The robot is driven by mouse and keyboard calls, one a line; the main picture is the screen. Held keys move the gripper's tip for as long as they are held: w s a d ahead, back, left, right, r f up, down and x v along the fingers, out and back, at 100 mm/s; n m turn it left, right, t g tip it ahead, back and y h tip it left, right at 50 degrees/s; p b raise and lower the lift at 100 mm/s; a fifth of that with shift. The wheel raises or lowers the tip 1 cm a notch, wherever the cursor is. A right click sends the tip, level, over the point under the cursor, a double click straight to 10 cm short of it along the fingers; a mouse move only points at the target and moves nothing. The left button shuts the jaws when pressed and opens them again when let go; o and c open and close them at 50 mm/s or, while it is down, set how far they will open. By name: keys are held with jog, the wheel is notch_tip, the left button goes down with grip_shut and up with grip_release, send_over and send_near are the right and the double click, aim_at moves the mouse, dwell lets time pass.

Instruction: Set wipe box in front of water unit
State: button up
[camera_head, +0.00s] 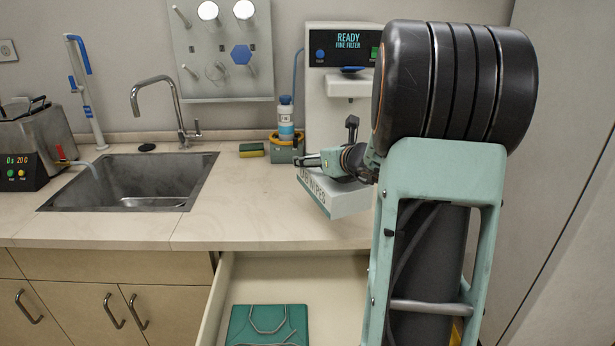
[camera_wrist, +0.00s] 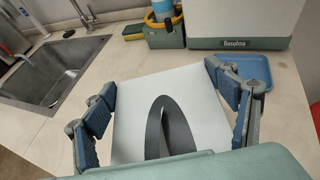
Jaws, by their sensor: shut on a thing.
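The box's white top with a dark oval opening shows in the wrist view (camera_wrist: 128,110). In the head view the box is over the counter near its front edge; I cannot tell if it touches the counter. The water unit (camera_head: 319,105) stands behind it, with a display reading "READY FINE FILTER". Its lower front shows in the wrist view (camera_wrist: 240,20). My arm hides its right side.
A blue tray (camera_wrist: 256,68) lies before the unit. A green caddy (camera_head: 284,152) with a bottle (camera_head: 286,125) stands to the unit's left, beside a sponge (camera_head: 251,150). A sink (camera_head: 130,180) is further left. An open drawer (camera_head: 335,285) below holds a green item (camera_head: 250,325).

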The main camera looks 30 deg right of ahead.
jog(key=shift+w+d+f+b, duration=0.35)
jog(key=shift+w+f, duration=0.3)
jog(key=shift+f, duration=0.8)
jog(key=shift+w+d+f+b, duration=0.15)
jog(key=shift+w+d+f, duration=0.45)
jog(key=shift+f, duration=0.85)
jog(key=shift+w+d+f+b, duration=0.3)
jog(key=shift+w+f, duration=0.4)
jog(key=shift+f, duration=0.75)
jog(key=shift+f, duration=0.15)
jog(key=o, duration=1.3)
